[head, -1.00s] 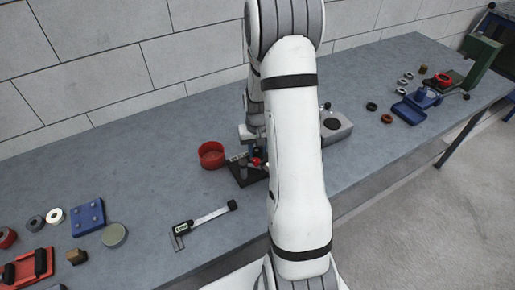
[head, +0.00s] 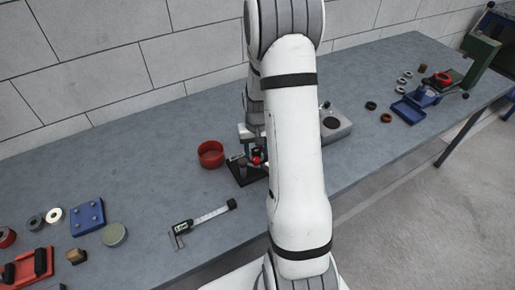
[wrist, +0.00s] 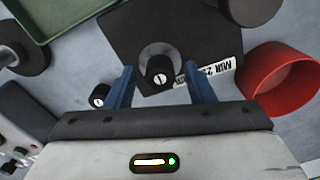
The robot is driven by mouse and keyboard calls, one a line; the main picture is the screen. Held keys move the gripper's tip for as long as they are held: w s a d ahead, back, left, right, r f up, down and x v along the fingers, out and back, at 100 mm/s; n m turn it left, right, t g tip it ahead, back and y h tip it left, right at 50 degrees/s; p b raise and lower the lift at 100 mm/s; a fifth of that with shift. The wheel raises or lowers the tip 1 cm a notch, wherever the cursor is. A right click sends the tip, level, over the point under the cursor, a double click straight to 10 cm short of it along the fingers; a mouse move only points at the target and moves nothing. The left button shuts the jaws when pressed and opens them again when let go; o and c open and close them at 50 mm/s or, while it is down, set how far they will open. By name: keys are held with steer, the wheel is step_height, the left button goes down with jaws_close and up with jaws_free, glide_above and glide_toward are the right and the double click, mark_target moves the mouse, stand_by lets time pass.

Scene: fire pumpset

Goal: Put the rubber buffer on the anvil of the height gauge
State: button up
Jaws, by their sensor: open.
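In the wrist view a black rubber buffer (wrist: 160,70) with a slotted, bright end stands over a grey round disc, which looks like the anvil (wrist: 150,51). Both are over the black base plate (wrist: 120,32) of the height gauge, which carries a white label. My gripper (wrist: 159,78) is open, with one blue finger on each side of the buffer; contact cannot be told. A second, similar black buffer (wrist: 98,95) is outside the left finger. In the head view the gauge base (head: 240,176) shows beside my arm; my arm hides much of it, and the fingers are unclear there.
A red bowl (head: 210,154) stands close to the gauge, also in the wrist view (wrist: 280,82). A green tray (wrist: 50,22) is at the upper left there. A caliper (head: 205,219) lies on the bench left of my arm. The bench behind the bowl is clear.

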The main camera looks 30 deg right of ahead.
mark_target(256, 150)
step_height(256, 150, up, 12)
steer(key=s+a+r+n+t, duration=0.1)
steer(key=s+a+r, duration=0.4)
steer(key=s+a, duration=0.2)
steer(key=s+a+r+n+t, duration=0.2)
steer(key=s+a+r, duration=0.3)
steer(key=s, duration=0.7)
steer(key=shift+s+a+r+b, duration=0.15)
steer(key=shift+a+r+b, duration=0.2)
steer(key=shift+a, duration=0.5)
